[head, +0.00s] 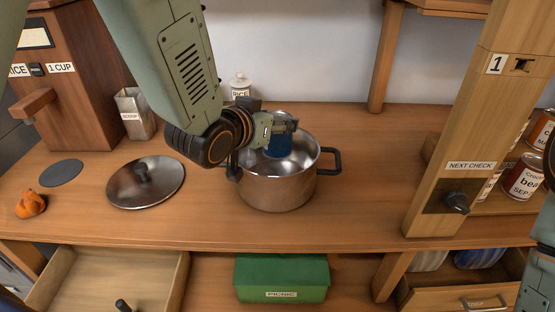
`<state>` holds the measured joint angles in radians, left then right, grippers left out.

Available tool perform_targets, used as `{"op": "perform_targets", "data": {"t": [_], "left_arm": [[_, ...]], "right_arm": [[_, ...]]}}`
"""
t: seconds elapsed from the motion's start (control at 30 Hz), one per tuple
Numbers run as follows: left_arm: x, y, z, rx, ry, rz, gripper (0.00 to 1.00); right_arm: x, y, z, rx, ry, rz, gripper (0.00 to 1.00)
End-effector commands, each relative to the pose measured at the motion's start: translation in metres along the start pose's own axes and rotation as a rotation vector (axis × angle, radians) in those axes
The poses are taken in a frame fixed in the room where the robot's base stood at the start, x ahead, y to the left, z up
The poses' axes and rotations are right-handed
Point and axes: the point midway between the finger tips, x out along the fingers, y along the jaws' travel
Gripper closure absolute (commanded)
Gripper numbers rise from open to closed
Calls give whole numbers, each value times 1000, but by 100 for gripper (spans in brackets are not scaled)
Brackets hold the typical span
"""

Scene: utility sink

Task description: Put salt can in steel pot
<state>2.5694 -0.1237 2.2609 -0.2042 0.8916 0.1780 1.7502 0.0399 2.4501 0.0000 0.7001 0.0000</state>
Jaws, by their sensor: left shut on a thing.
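The steel pot (275,195) stands on the wooden counter with its mouth open and dark handles at its sides. My left gripper (284,126) is over the pot's mouth, shut on a blue can (279,147), which I take to be the salt can. The can appears within the pot's opening. The gripper covers its top, and no label can be read. I cannot tell whether its base touches the pot's floor. Part of my right arm shows at the right edge, but its gripper is out of view.
A pot lid (146,182) lies left of the pot, near a dark disc (61,173) and an orange object (30,204). A wooden post (462,125) rises at right. The counter right of the pot is clear.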

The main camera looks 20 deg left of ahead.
Motion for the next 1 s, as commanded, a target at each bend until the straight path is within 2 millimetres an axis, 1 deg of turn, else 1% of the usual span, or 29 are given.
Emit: {"op": "perform_targets", "data": {"t": [0.03, 0.07, 0.27, 0.4, 0.5, 0.6, 0.83, 1.0], "left_arm": [[4, 0, 10, -2, 0, 0, 85], [6, 0, 14, -2, 0, 0, 85], [13, 0, 28, -1, 4, 0, 85], [22, 0, 48, -2, 1, 0, 85], [27, 0, 58, -1, 4, 0, 85], [29, 0, 60, 0, 5, 0, 85], [30, 0, 59, 0, 6, 0, 85], [32, 0, 64, 0, 5, 0, 85]], "right_arm": [[2, 0, 0, 0, -1, 0, 60], [3, 0, 0, 0, -1, 0, 60], [5, 0, 0, 0, -1, 0, 60], [8, 0, 0, 0, 0, 0, 60], [9, 0, 0, 0, 0, 0, 60], [9, 0, 0, 0, 0, 0, 60], [9, 0, 0, 0, 0, 0, 60], [12, 0, 0, 0, 0, 0, 60]]}}
